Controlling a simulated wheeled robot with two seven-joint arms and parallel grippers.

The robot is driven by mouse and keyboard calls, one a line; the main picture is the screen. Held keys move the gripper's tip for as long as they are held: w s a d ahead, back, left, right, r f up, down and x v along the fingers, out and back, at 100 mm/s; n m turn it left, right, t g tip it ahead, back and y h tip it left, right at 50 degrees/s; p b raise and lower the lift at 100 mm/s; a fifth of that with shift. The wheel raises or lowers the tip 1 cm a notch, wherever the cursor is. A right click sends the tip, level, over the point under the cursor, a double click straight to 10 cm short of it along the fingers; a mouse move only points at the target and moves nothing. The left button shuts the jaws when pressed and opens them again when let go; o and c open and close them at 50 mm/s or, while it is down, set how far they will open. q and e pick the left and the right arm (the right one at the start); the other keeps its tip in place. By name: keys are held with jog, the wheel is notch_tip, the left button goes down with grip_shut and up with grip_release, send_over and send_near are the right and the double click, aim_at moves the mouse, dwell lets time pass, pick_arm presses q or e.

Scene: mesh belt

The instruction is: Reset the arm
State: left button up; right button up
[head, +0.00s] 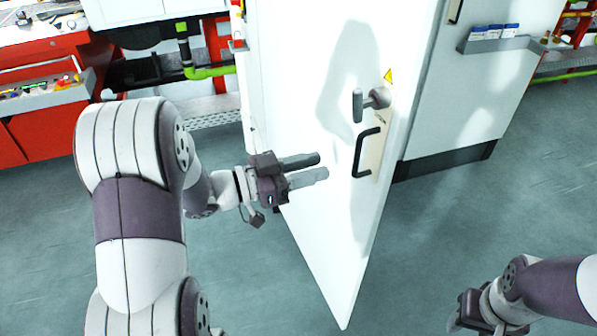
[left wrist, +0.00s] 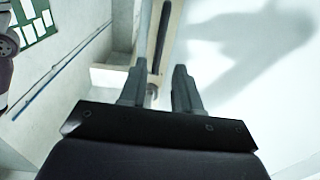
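My left gripper (head: 323,166) is in front of the white door panel (head: 320,225), left of the black pull handle (head: 367,152) and apart from it. Its two fingers are parallel with a gap between them and nothing held. In the left wrist view the same fingers (left wrist: 158,82) stand apart, with a dark bar (left wrist: 160,35) on a tan strip beyond them. My right gripper (head: 470,318) is low at the right, its fingers cut off or hidden.
The door stands swung out, with a grey lever handle (head: 370,100) above the pull handle. A white cabinet (head: 480,80) with a small shelf (head: 500,44) is at the right. A red workbench (head: 50,125) stands at the left. The grey floor (head: 440,220) is clear right of the door.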

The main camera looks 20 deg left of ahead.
pick_arm(q)
jog(key=v, duration=0.3)
dwell(0.4)
